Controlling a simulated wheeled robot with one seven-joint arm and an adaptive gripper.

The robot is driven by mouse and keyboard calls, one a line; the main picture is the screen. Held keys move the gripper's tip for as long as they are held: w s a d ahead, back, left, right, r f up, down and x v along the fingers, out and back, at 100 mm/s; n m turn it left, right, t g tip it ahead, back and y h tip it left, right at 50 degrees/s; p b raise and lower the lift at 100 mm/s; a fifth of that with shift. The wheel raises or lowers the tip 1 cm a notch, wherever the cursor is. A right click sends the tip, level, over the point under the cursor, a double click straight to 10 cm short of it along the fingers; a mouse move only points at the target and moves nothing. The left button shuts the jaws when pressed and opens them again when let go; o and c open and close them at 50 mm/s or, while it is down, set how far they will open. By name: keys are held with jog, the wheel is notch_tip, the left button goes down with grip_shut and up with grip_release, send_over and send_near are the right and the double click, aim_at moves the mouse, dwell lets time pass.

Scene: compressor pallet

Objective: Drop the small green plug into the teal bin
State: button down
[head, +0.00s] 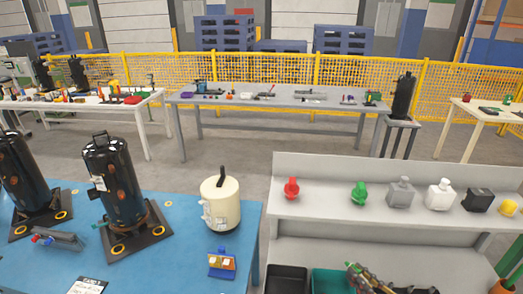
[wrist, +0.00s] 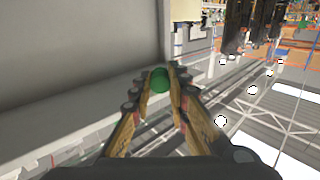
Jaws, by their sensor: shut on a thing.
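My gripper (head: 366,278) is low in the head view, over the right part of the teal bin (head: 328,280). In the wrist view my gripper (wrist: 160,80) is closed around the small green plug (wrist: 159,82), which sits between the fingertips. The plug is hard to make out in the head view. The teal bin stands below the light grey shelf and is cut off by the bottom edge of the picture. How high the plug is above the bin I cannot tell.
A black bin (head: 287,279) stands left of the teal bin. The grey shelf (head: 325,207) above holds a red part (head: 291,188), a green part (head: 359,193) and several containers. A blue table (head: 180,260) with a cream tank (head: 220,202) is at left.

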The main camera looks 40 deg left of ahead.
notch_tip(320, 180, down, 6)
jog(key=s+a+n+g+b, duration=0.1)
jog(key=b, duration=0.3)
jog(key=shift+s+g+b, duration=0.15)
jog(key=shift+g+b, duration=0.15)
jog(key=shift+b, duration=0.1)
jog(key=c, duration=1.6)
grip_release()
jog(key=shift+c, duration=0.2)
jog(key=shift+d, duration=0.1)
jog(key=v, duration=1.2)
jog(key=shift+f, duration=0.2)
